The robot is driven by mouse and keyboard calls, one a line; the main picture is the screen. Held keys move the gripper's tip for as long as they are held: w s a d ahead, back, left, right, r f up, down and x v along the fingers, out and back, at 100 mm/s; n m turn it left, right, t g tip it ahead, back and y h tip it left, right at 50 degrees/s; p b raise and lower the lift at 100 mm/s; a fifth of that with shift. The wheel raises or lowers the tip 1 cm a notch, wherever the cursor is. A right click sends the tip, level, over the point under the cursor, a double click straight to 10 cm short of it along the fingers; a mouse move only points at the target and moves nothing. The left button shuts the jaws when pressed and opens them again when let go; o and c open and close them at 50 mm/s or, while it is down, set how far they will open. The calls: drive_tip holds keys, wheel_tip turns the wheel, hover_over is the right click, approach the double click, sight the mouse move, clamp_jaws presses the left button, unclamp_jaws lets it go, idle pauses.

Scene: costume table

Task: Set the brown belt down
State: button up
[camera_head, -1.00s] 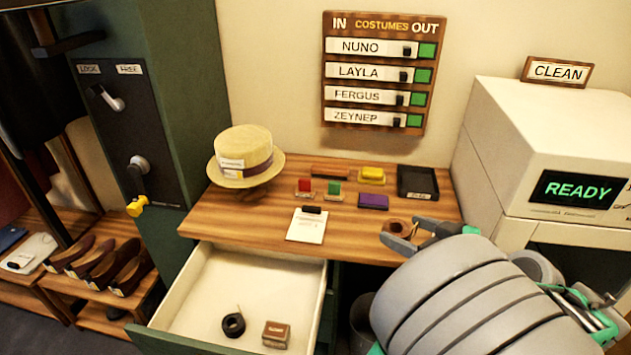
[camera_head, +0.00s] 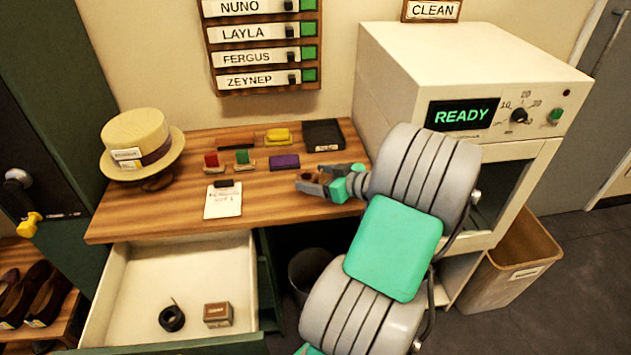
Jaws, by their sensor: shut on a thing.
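My gripper (camera_head: 309,181) is over the right front part of the wooden table (camera_head: 140,208), its fingers pointing left. It is shut on the brown belt (camera_head: 306,176), a small coiled brown thing that shows only in part between the grey fingers. The fingers hide the rest of it. I cannot tell whether the belt touches the table top or is a little above it.
A clipboard (camera_head: 223,201) lies left of my gripper. Red (camera_head: 211,160), green (camera_head: 242,157) and purple (camera_head: 284,161) blocks and a black tray (camera_head: 323,136) are behind. A straw hat (camera_head: 140,140) stands left. The open drawer (camera_head: 180,270) holds a black coil (camera_head: 172,318) and a small box (camera_head: 217,314).

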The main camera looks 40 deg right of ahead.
drive_tip(key=shift+f, duration=1)
drive_tip(key=o, duration=1.5)
drive_tip(key=shift+r, duration=0.35)
drive_tip(key=b+v, duration=0.1)
drive_tip(key=v, duration=1.1)
drive_tip(key=shift+f, duration=0.25)
